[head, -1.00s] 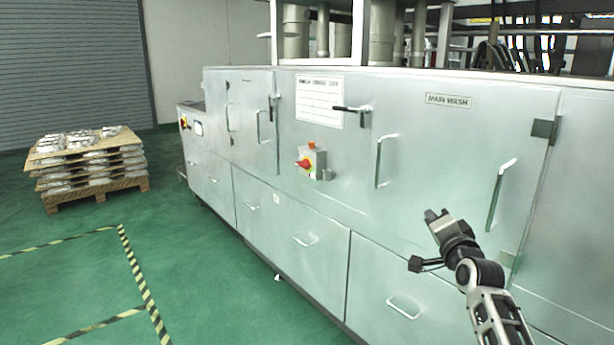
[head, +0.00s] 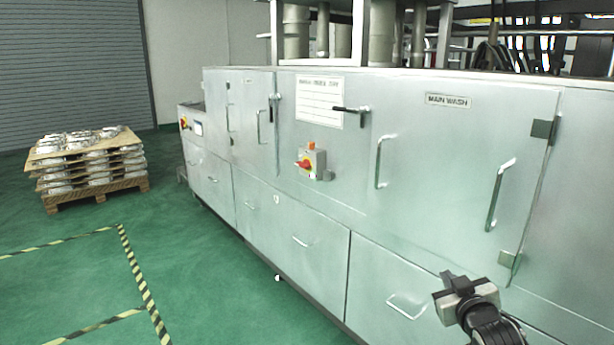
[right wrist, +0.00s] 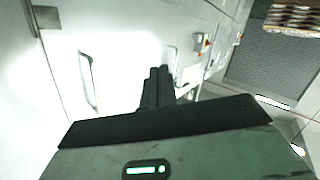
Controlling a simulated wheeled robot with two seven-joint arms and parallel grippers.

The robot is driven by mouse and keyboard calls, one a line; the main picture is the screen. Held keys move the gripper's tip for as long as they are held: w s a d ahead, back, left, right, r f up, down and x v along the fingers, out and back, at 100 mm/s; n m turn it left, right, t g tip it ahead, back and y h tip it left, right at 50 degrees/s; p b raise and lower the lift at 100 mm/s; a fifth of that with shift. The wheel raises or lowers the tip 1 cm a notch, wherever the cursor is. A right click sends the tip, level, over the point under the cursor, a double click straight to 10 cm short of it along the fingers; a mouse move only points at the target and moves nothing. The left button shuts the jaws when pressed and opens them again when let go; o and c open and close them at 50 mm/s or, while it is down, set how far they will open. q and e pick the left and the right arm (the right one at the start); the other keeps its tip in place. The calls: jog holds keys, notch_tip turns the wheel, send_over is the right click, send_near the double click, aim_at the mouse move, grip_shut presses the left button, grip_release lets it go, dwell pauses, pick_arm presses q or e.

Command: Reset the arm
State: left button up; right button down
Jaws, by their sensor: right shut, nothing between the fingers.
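My right gripper (head: 458,284) is low at the right of the head view, in front of the lower panels of the wash machine (head: 420,150). Its fingers are together and hold nothing. In the right wrist view the closed dark fingers (right wrist: 157,88) point toward the machine's front with its handles. My left gripper is not in the head view.
The metal machine has protruding door handles (head: 500,192), a red switch box (head: 311,161) and drawer handles (head: 405,306). A pallet of stacked castings (head: 90,165) stands at the left. The green floor (head: 200,275) between is clear, with striped tape lines (head: 137,270).

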jog(key=s+a+f+g+y, duration=0.15)
jog(key=s+a+f, duration=0.25)
jog(key=s+f, duration=0.45)
jog(key=s+a+f+g+y, duration=0.1)
jog(key=s+a+f+g, duration=0.1)
jog(key=s+a+f, duration=0.45)
jog(key=s+a+f+g, duration=0.1)
jog(key=s+a+f, duration=0.1)
jog(key=s, duration=0.7)
jog(key=s+a+f+g, duration=0.1)
jog(key=s+a+f, duration=0.1)
jog(key=s, duration=0.7)
jog(key=shift+s+f+m+y, duration=0.3)
jog(key=shift+s+f+y, duration=0.05)
jog(key=shift+f, duration=0.2)
jog(key=shift+g, duration=0.25)
